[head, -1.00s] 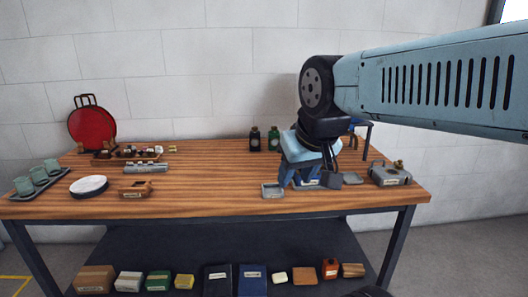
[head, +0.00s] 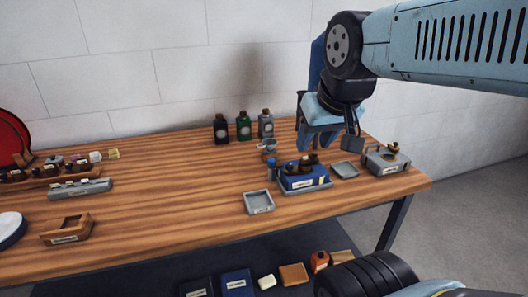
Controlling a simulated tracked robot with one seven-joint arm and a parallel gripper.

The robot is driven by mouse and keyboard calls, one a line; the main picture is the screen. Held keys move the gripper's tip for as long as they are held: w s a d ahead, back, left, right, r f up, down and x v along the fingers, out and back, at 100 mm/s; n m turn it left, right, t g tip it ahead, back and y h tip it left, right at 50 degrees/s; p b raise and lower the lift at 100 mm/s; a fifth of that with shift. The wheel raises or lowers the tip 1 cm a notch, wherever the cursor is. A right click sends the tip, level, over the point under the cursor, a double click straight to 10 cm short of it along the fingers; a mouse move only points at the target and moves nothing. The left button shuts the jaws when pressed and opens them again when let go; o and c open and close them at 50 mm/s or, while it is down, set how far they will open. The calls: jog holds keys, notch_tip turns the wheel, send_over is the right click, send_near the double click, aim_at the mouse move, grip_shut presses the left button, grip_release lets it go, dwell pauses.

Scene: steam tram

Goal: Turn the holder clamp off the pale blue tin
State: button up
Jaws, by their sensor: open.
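My gripper (head: 320,141) is open and empty, pointing down above the right part of the bench. Below it, a dark blue block with a pale label (head: 302,183) sits in a low grey holder (head: 318,187). Dark and brass-coloured parts (head: 305,164) lie across its top; I cannot tell whether they are the clamp. To the right is a grey, boxy piece (head: 380,161) with a handle and a brass-coloured knob. I cannot surely make out a pale blue tin. The gripper appears apart from all of these.
A shallow grey tray (head: 258,202) stands left of the holder, and a flat grey plate (head: 345,170) right of it. A small cup (head: 267,147) and several bottles (head: 243,126) stand behind. A wooden box (head: 66,230) is farther left. The middle of the bench (head: 170,190) is clear.

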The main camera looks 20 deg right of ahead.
jog(key=shift+a, duration=0.15)
jog(key=shift+o, duration=1.2)
jog(key=shift+w+r, duration=0.1)
jog(key=shift+w, duration=0.05)
jog(key=n+g+h, duration=0.3)
jog(key=n+g, duration=0.6)
send_over(271, 160)
jog(key=w+a, duration=0.4)
notch_tip(271, 160, down, 10)
jog(key=x, duration=1.3)
jog(key=shift+w+d, duration=0.1)
jog(key=shift+d, duration=0.2)
jog(key=shift+c, duration=0.4)
